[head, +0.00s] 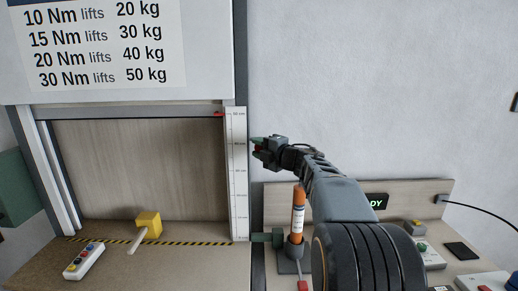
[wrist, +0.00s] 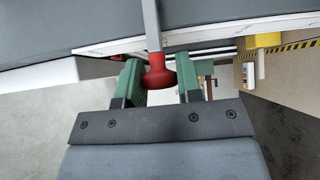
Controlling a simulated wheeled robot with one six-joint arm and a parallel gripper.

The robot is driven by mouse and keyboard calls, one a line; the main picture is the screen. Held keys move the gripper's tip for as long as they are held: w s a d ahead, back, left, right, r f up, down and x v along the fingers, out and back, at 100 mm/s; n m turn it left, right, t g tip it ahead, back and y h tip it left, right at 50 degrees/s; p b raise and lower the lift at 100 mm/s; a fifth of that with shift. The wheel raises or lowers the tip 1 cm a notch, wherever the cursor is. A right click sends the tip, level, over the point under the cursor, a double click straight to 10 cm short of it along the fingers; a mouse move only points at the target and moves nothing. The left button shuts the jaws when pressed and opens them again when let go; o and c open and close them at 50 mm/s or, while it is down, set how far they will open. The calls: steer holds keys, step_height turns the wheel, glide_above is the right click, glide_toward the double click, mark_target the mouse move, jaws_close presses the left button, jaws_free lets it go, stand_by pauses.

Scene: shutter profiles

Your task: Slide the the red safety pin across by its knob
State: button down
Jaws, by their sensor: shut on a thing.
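The red safety pin shows in the wrist view as a red knob (wrist: 158,76) on a grey shaft (wrist: 151,25) that runs up to the top edge of the picture. My gripper (wrist: 159,80) has its two green fingers on either side of the knob and is shut on it. In the head view, my gripper (head: 256,145) is beside the right edge of the white scale.
A shutter frame with a white scale (head: 238,175) stands left of my gripper. A yellow-headed mallet (head: 148,224) and a button box (head: 84,261) lie on the bench. An orange-handled tool (head: 298,212) stands below my arm. The wall to the right is clear.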

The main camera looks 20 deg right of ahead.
steer(key=shift+w+a, duration=0.25)
steer(key=shift+a, duration=0.4)
steer(key=shift+w+a, duration=0.25)
steer(key=shift+a, duration=0.4)
steer(key=shift+w+a, duration=0.25)
steer(key=shift+a, duration=0.4)
steer(key=c, duration=1.2)
jaws_free()
steer(key=shift+c, duration=0.2)
steer(key=shift+o, duration=1.4)
steer(key=shift+w+a, duration=0.1)
steer(key=shift+a, duration=0.15)
steer(key=shift+o, duration=0.9)
steer(key=shift+d, duration=0.2)
steer(key=b+v, duration=0.3)
steer(key=v, duration=1)
steer(key=shift+s, duration=0.4)
